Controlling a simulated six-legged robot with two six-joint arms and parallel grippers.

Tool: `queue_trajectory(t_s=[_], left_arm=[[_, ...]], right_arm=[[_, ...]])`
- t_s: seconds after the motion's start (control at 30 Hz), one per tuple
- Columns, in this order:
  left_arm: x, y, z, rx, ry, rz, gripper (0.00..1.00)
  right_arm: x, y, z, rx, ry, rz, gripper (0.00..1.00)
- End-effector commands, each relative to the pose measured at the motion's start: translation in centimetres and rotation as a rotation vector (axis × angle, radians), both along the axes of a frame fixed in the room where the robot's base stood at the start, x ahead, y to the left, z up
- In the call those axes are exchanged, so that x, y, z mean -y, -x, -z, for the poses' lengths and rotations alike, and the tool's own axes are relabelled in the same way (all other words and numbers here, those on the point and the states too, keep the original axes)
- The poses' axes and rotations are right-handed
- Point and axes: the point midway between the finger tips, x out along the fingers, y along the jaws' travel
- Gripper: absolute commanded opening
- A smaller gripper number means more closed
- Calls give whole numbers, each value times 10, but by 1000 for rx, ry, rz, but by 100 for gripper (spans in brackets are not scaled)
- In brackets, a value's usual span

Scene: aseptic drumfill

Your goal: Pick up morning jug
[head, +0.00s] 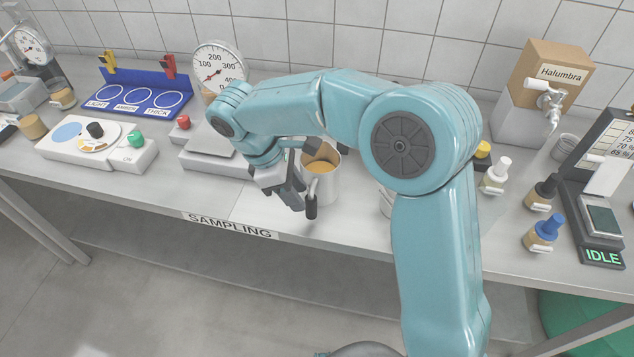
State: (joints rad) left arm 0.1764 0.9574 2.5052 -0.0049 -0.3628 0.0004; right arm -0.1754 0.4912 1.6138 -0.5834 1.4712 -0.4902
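A pale metal jug (328,190) with amber liquid inside stands upright on the bench near the SAMPLING label. Its dark-tipped handle (311,201) faces the front. No name can be read on it, so I cannot tell whether it is the morning jug. My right gripper (293,190) is at the left side of this jug, close to the handle. Its fingers are partly hidden by its own body, and I cannot tell whether they grip the handle. A second pale vessel (385,203) is mostly hidden behind my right arm. My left gripper is not in view.
A scale with a round dial (217,72) stands behind left, its platform (217,140) beside my gripper. A blue rack (140,96) and white control box (85,142) are further left. Small capped bottles (541,232) and a Halumbra dispenser (548,85) stand right.

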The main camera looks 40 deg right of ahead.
Motion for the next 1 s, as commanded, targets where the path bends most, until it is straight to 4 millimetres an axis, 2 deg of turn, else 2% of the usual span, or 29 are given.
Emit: queue_trajectory(t_s=[0.17, 0.43, 0.7, 0.73, 0.83, 0.87, 1.0], left_arm=[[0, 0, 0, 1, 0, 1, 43], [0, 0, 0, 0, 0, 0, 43], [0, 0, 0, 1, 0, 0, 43], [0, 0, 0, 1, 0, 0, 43], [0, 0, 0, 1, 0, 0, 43], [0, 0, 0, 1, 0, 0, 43], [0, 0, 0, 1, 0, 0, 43]], right_arm=[[5, 2, 12, -2, 1, -1, 39], [21, 10, 49, -4, 1, 0, 39], [22, 10, 53, -1, 0, -2, 39], [22, 10, 53, -1, -1, -1, 36], [22, 10, 53, -1, 0, -2, 3], [22, 10, 53, -1, 0, -2, 0], [22, 9, 52, 1, 1, -2, 0]])
